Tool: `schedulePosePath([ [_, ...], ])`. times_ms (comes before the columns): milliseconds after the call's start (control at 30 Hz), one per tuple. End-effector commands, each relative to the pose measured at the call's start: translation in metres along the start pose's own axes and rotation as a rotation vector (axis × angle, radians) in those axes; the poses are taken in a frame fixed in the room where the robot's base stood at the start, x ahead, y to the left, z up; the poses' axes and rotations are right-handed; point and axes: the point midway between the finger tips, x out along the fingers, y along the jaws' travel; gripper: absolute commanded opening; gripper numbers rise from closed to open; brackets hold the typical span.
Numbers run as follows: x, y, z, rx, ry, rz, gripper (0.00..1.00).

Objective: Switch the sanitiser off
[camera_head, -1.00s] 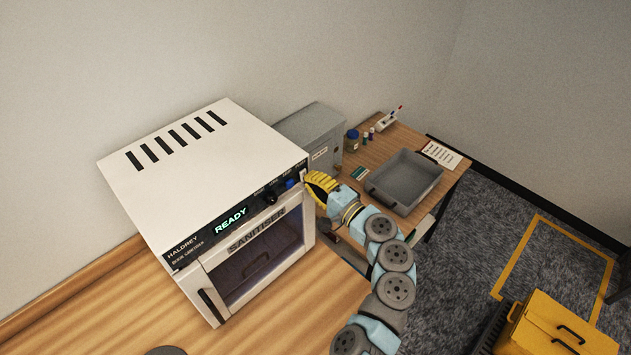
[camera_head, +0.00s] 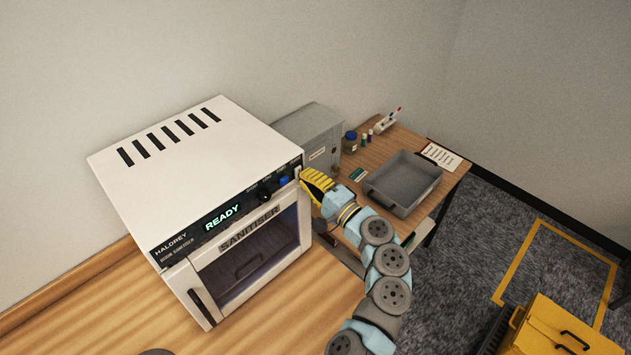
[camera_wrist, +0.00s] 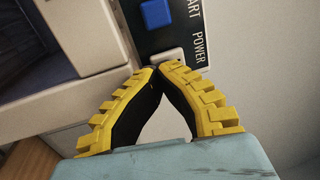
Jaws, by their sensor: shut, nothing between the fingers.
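The sanitiser (camera_head: 190,180) is a white box on the wooden counter, with a lit display (camera_head: 222,217) reading READY and a closed glass door (camera_head: 250,258). On its front panel are a dark knob (camera_head: 265,196), a blue button (camera_head: 285,182) and a pale power switch (camera_head: 297,172). In the wrist view the blue START button (camera_wrist: 156,13) and the switch (camera_wrist: 170,57) marked POWER show up close. My gripper (camera_head: 304,174) is shut and empty, its yellow fingertips (camera_wrist: 153,68) at the lower edge of the power switch. Whether they touch it I cannot tell.
A grey box (camera_head: 312,135) stands behind the sanitiser. A side table (camera_head: 395,145) holds a grey tray (camera_head: 398,207), small bottles and a paper card. A yellow case (camera_head: 560,325) is at the lower right.

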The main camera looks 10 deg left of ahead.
Motion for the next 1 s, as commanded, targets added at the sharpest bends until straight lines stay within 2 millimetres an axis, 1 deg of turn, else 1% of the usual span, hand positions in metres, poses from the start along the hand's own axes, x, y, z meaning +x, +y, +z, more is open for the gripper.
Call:
schedulePosePath([
  [33, 0.002, 0.015, 0.004, 0.010, -0.006, 0.026, 0.00],
  [67, 0.006, 0.021, 0.009, 0.011, -0.014, 0.015, 0.00],
  [100, 0.009, 0.020, 0.011, 0.012, -0.019, 0.008, 0.00],
  [167, 0.009, 0.016, 0.010, 0.012, -0.017, 0.010, 0.00],
  [200, 0.012, 0.022, 0.014, 0.013, -0.024, 0.000, 0.00],
  [233, 0.014, 0.021, 0.016, 0.014, -0.027, -0.005, 0.00],
  [300, 0.013, 0.017, 0.015, 0.014, -0.025, -0.003, 0.00],
  [567, 0.011, 0.018, 0.015, 0.014, -0.024, -0.003, 0.00],
  [767, -0.001, 0.017, 0.013, 0.014, -0.021, -0.005, 0.00],
  [867, -0.013, 0.016, 0.011, 0.013, -0.019, -0.006, 0.00],
  [1000, -0.034, 0.014, 0.009, 0.011, -0.015, -0.011, 0.00],
])
